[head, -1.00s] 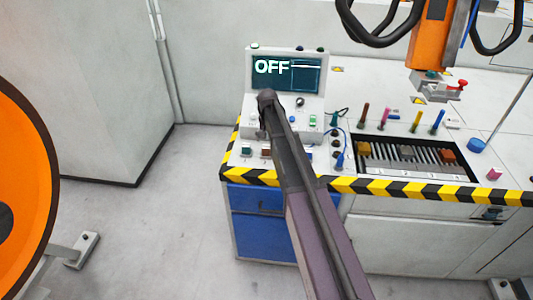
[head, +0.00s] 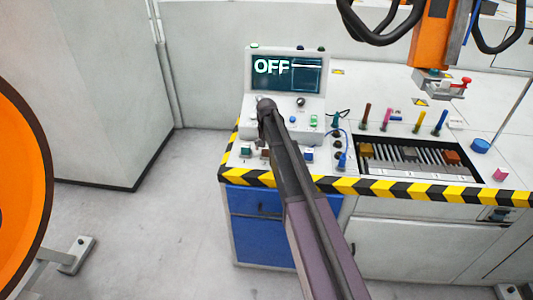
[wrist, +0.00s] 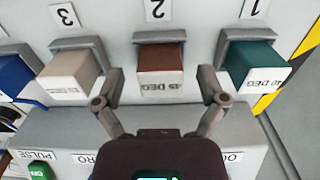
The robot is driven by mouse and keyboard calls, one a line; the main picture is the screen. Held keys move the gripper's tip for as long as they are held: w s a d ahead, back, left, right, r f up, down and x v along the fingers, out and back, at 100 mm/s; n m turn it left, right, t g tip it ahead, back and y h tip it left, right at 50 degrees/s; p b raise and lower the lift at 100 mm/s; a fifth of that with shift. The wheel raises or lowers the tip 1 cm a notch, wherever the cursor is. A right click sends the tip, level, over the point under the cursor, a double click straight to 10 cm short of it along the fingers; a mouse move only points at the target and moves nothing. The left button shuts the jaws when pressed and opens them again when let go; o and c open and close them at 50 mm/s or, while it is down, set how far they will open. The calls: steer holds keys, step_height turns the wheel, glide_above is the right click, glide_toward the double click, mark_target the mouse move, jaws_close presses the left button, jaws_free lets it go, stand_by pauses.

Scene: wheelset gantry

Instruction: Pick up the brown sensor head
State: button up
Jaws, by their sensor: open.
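The brown sensor head (wrist: 160,62) sits in the holder marked 2 in the wrist view, with a pale end face labelled 45 DEG toward me. My gripper (wrist: 161,74) is open, with one finger on each side of the brown head and a gap visible on both sides. In the head view, the brown sensor head (head: 265,152) shows as a small block on the console, beside my arm. My arm hides the gripper fingers there.
A teal head (wrist: 250,64) sits in holder 1 and a beige head (wrist: 72,74) in holder 3, close beside my fingers. A blue head (wrist: 14,74) is farther left. The console screen (head: 286,74) reads OFF. An orange gantry unit (head: 432,40) hangs at right.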

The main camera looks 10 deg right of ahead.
steer(key=c, duration=1)
steer(key=shift+r, duration=0.2)
step_height(320, 180, up, 4)
steer(key=p, duration=0.3)
steer(key=shift+f+p, duration=0.25)
steer(key=shift+p, duration=0.15)
steer(key=s, duration=1)
steer(key=s+r+p, duration=0.1)
steer(key=s, duration=0.5)
steer(key=shift+a, duration=0.2)
steer(key=shift+s, duration=0.15)
